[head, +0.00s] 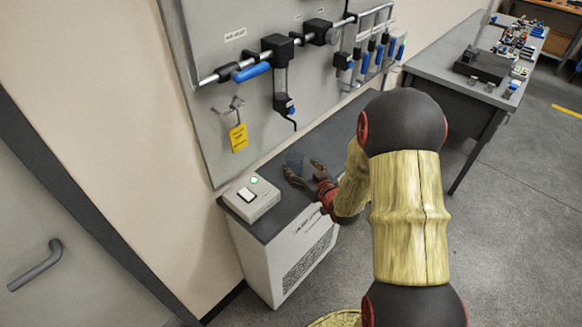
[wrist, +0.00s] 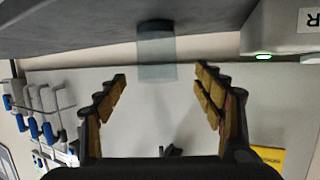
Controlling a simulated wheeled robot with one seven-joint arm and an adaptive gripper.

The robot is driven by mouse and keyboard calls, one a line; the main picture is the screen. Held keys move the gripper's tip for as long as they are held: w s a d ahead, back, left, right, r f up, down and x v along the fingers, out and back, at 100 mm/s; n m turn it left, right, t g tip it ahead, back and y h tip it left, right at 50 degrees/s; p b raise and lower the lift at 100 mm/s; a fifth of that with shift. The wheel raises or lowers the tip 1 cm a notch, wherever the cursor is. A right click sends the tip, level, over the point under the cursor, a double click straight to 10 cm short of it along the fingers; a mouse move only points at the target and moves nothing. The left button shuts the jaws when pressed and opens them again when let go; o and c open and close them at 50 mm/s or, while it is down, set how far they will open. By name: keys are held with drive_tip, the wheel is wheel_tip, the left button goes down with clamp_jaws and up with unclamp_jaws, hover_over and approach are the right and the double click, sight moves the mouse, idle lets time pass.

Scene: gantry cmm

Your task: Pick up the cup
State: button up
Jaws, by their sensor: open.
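The cup is a small, clear, bluish tumbler (head: 294,159) standing on the dark top of a low white cabinet, just beyond my gripper (head: 303,170). In the wrist view, which looks upside down, the cup (wrist: 157,58) joins the dark surface at the top of the picture. My gripper (wrist: 160,76) is open and empty there, with one finger on each side of the picture. The cup lies ahead of the fingertips and between their lines, apart from both. My arm hides part of the cabinet top in the head view.
A white box (head: 251,199) with a green light sits on the left end of the cabinet top (head: 276,222). A grey panel (head: 222,90) with pipes, blue-handled valves and a yellow tag (head: 239,138) rises behind. A cluttered workbench (head: 442,62) stands at the right.

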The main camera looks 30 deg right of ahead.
sight(292, 158)
drive_tip(key=b+x, duration=0.1)
drive_tip(key=x, duration=0.2)
drive_tip(key=b+x, duration=0.1)
drive_tip(key=x, duration=0.2)
drive_tip(key=shift+d+f, duration=0.25)
drive_tip(key=shift+f, duration=0.05)
drive_tip(key=shift+c, duration=1)
drive_tip(key=c, duration=1.1)
drive_tip(key=shift+r, duration=0.1)
